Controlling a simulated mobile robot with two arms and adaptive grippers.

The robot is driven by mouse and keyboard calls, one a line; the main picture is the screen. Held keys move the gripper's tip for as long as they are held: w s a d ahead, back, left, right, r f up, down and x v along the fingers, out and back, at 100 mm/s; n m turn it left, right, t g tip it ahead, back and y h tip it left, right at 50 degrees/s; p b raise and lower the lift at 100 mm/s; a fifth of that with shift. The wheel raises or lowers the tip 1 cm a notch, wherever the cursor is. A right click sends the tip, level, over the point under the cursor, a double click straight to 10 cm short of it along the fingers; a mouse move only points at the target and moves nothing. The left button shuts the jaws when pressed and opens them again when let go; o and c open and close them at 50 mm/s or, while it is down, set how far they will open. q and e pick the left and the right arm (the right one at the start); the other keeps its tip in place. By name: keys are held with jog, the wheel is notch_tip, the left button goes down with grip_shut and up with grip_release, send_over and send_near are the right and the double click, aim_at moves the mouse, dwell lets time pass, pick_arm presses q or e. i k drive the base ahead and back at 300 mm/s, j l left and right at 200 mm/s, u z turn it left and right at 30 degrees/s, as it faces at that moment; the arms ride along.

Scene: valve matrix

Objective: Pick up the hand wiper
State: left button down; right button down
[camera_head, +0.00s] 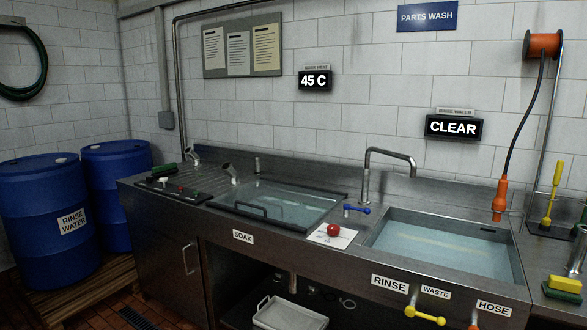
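A yellow-handled tool (553,193) stands nearly upright on the steel counter right of the rinse sink. A yellow and green block (563,288) lies nearer the front on the same side. A dark green piece (165,169) lies at the counter's far left end; its kind is unclear. Neither of my grippers shows in the head view.
The covered soak tank (277,207) and the water-filled rinse sink (447,248) occupy the counter. A red ball-shaped thing (333,230) sits on a white sheet between them. An orange hose nozzle (500,198) hangs beside the yellow-handled tool. Blue drums (45,215) stand at left.

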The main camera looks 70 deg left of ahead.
aim_at(159, 171)
jog(key=u, duration=3)
jog(key=i+j+z, duration=0.1)
jog(key=i+j, duration=0.3)
jog(key=i, duration=0.15)
